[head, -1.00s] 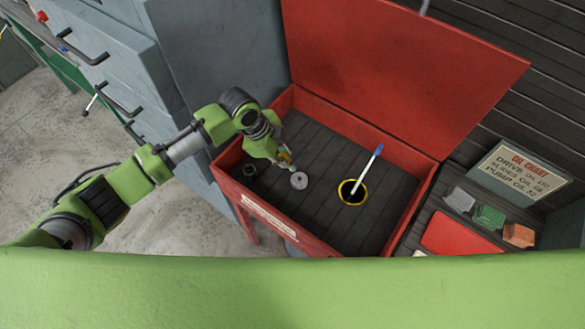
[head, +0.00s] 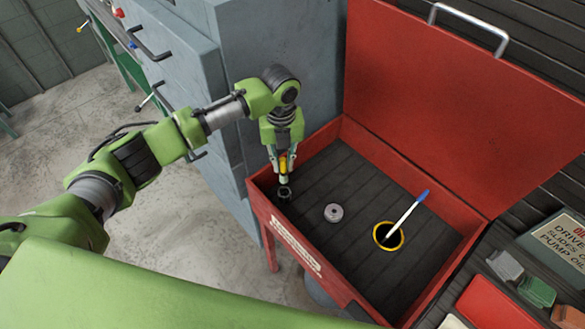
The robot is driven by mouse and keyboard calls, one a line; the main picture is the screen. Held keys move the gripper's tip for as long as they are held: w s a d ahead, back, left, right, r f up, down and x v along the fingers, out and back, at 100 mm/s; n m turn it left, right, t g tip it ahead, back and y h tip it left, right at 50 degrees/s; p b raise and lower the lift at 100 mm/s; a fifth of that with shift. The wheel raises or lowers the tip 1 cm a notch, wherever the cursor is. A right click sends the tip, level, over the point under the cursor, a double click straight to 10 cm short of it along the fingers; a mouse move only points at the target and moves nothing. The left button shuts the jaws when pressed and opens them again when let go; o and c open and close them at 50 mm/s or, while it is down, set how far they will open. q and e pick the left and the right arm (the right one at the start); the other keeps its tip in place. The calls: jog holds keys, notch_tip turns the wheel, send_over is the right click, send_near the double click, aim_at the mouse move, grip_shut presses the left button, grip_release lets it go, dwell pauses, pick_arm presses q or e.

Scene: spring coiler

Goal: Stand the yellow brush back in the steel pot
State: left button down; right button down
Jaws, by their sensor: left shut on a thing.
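Only a short yellow part of the brush shows between the fingers. Right below the fingertips is a small dark round pot (head: 284,194), which looks like the steel pot. I cannot tell whether the brush's lower end is inside it or just above it. My right gripper is not in view.
The red bin (head: 290,246) has its lid (head: 450,95) raised at the back. On its slatted floor are a grey ring-like piece (head: 333,212) and a yellow-rimmed dark cup (head: 379,240) holding a blue-and-white brush (head: 408,210). Grey drawers (head: 180,70) stand left.

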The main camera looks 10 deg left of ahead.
aim_at(283, 174)
pick_arm(q)
jog(key=shift+f+b, duration=2)
jog(key=shift+b, duration=0.15)
jog(key=shift+f, duration=0.85)
jog(key=shift+f+b, duration=1.4)
jog(key=shift+f, duration=0.95)
jog(key=c, duration=1.8)
grip_release()
jog(key=shift+c, duration=0.2)
